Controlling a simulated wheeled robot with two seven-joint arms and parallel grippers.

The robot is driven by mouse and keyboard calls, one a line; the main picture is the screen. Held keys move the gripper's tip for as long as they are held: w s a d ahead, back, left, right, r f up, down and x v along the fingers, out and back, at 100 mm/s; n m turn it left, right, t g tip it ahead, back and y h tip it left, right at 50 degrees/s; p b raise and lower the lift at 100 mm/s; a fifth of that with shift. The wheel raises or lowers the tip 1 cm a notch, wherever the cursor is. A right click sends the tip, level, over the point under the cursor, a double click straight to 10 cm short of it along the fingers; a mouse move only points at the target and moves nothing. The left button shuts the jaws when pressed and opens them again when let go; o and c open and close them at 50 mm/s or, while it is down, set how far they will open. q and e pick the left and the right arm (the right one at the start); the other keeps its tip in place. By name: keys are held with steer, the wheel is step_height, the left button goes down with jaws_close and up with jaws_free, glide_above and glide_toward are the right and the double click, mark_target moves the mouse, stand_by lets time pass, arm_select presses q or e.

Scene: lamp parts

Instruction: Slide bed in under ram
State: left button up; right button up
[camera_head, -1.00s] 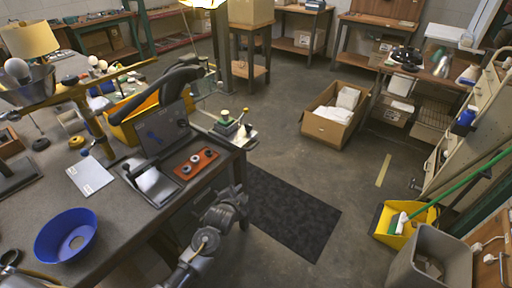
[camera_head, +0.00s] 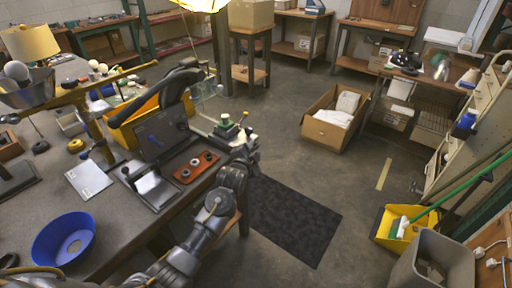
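On the bench, a dark press-like machine has a black upright block (camera_head: 165,138) with a blue mark and a thick black arm (camera_head: 183,85) above it. What looks like its bed (camera_head: 157,189), a dark tray with a shiny plate, lies in front of the block. I cannot make out the ram clearly. My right gripper is not in view.
A red-brown tray (camera_head: 196,167) with round parts sits right of the bed. A blue bowl (camera_head: 64,238) and a pale sheet (camera_head: 89,180) lie on the bench's left. A cardboard box (camera_head: 335,119) and a black mat (camera_head: 290,218) are on the floor.

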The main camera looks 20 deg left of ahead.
arm_select(q)
steer(key=shift+x, duration=1.5)
steer(key=shift+s, duration=0.1)
jaws_close()
steer(key=shift+f, duration=0.1)
